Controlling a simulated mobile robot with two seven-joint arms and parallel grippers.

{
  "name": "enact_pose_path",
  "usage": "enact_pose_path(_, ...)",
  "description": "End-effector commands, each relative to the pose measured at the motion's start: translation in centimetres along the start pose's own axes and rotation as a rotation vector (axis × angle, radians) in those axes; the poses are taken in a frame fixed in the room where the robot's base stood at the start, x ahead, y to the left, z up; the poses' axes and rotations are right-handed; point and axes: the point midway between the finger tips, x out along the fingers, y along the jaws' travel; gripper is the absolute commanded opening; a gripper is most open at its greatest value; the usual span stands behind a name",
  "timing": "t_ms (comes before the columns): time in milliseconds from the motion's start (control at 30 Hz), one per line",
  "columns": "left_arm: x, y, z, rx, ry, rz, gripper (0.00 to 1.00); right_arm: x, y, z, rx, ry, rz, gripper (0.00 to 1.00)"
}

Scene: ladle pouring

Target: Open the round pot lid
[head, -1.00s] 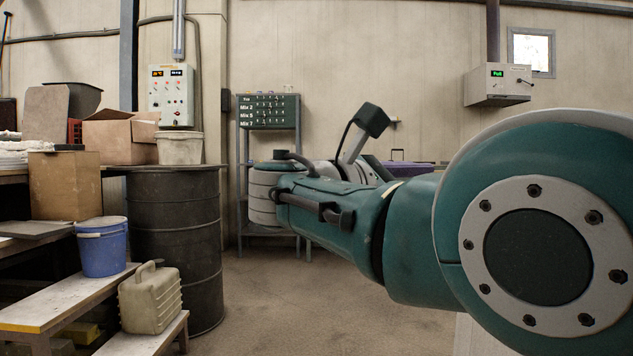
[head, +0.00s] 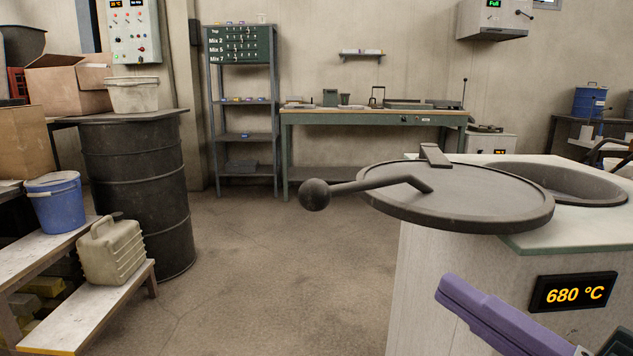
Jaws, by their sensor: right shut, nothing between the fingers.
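The round pot lid (head: 455,196) is a dark grey disc. Its rod handle (head: 375,185) points left and ends in a ball (head: 314,194). The lid lies swung to the left, overhanging the left edge of the pale furnace block (head: 430,275). The dark round pot opening (head: 570,183) shows to its right, largely uncovered; the lid hides its left rim. My right gripper (head: 485,315) shows as a purple finger at the lower right, below the lid and in front of the block, apart from the lid. It is shut and empty. My left gripper is out of view.
A display reading 680 °C (head: 573,291) is on the block's front. A black drum (head: 135,190), blue bucket (head: 57,200) and beige canister (head: 112,252) stand at left. A workbench (head: 375,118) and shelf rack (head: 243,150) stand behind. The floor between is clear.

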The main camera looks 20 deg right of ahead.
Motion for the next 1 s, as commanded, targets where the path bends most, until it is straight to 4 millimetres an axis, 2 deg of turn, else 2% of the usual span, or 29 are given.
enact_pose_path(33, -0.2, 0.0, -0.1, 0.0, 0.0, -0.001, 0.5, -0.3, 0.7, -0.5, 0.008, 0.021, 0.016, 0.0)
enact_pose_path(167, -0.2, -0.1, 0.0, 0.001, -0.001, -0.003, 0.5, 0.2, 1.2, -0.9, 0.015, 0.036, 0.034, 0.0)
enact_pose_path(267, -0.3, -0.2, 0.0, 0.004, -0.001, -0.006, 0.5, 1.7, 1.3, -0.9, 0.014, 0.035, 0.034, 0.0)
enact_pose_path(700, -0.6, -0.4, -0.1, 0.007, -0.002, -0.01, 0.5, 10.7, 1.4, -1.1, 0.012, 0.032, 0.031, 0.0)
enact_pose_path(833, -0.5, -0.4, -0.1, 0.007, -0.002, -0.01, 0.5, 12.3, 1.4, -1.2, 0.013, 0.032, 0.03, 0.0)
enact_pose_path(1000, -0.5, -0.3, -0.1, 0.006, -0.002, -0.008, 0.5, 13.3, 1.4, -1.3, 0.013, 0.033, 0.029, 0.0)
